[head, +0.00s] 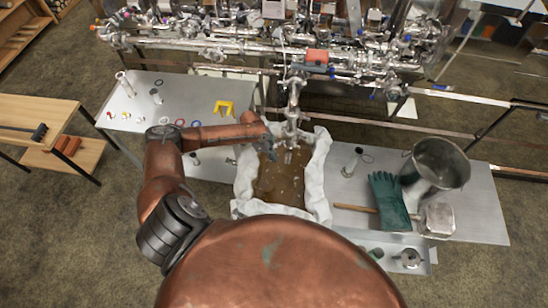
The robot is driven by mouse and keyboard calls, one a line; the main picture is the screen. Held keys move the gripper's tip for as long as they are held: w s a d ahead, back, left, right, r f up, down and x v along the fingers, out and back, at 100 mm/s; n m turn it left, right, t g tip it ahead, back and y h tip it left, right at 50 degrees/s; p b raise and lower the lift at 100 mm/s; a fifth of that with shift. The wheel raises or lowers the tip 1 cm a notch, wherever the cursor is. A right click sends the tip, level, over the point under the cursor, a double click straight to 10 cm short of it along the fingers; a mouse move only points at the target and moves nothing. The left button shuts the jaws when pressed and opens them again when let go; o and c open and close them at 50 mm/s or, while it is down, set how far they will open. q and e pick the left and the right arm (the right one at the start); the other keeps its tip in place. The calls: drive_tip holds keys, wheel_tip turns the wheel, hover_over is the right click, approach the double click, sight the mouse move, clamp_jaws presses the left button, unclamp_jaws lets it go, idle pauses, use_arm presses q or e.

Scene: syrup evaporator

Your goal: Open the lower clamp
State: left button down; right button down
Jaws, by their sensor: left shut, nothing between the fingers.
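A vertical metal pipe (294,98) hangs down from the shiny evaporator pipework and ends above a cloth-lined tray of brown liquid. Clamp-like fittings (291,132) sit low on this pipe; they are too small to tell whether a clamp is open or shut. My left gripper (270,153) is at the left of the pipe's lower end, above the left part of the tray. Its fingers are shut and empty. I cannot tell whether it touches the fittings. My right gripper is not in view.
The white-cloth-lined tray (322,165) lies below the pipe. A metal bucket (437,165), a green glove (389,200) and a wooden-handled tool (355,208) are on the right bench. Pipework blocks the back.

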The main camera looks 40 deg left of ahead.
use_arm(q)
drive_tip(key=w+p+v, duration=0.1)
drive_tip(key=p+v, duration=0.5)
drive_tip(key=v, duration=0.3)
drive_tip(key=shift+a+r, duration=0.25)
drive_tip(key=shift+r, duration=0.05)
drive_tip(key=shift+s, duration=0.1)
